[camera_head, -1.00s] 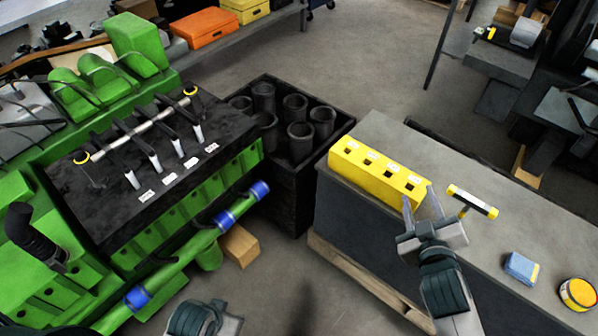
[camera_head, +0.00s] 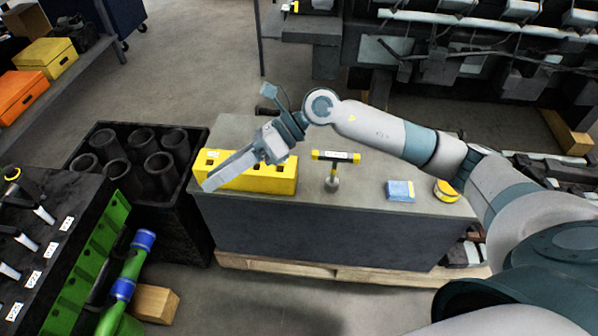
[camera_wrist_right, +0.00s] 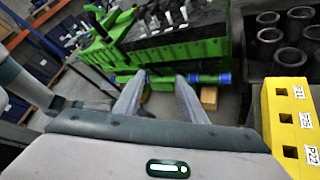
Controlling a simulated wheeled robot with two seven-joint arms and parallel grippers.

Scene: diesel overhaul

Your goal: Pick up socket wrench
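The socket wrench looks to be the T-handled tool with a black and yellow crossbar (camera_head: 336,156), standing upright on the grey workbench (camera_head: 330,222). It is right of the yellow block in the head view; the right wrist view does not show it. My right gripper (camera_head: 212,182) points left over the yellow block (camera_head: 262,178), apart from the wrench and to its left. In the right wrist view its two fingers (camera_wrist_right: 160,78) stand apart with nothing between them. My left gripper is not in view.
A blue sponge-like block (camera_head: 400,191) and a round yellow tin (camera_head: 446,191) sit right of the wrench. A black crate with several dark cylinders (camera_head: 190,225) stands left of the bench. The green engine (camera_head: 85,265) is at the lower left.

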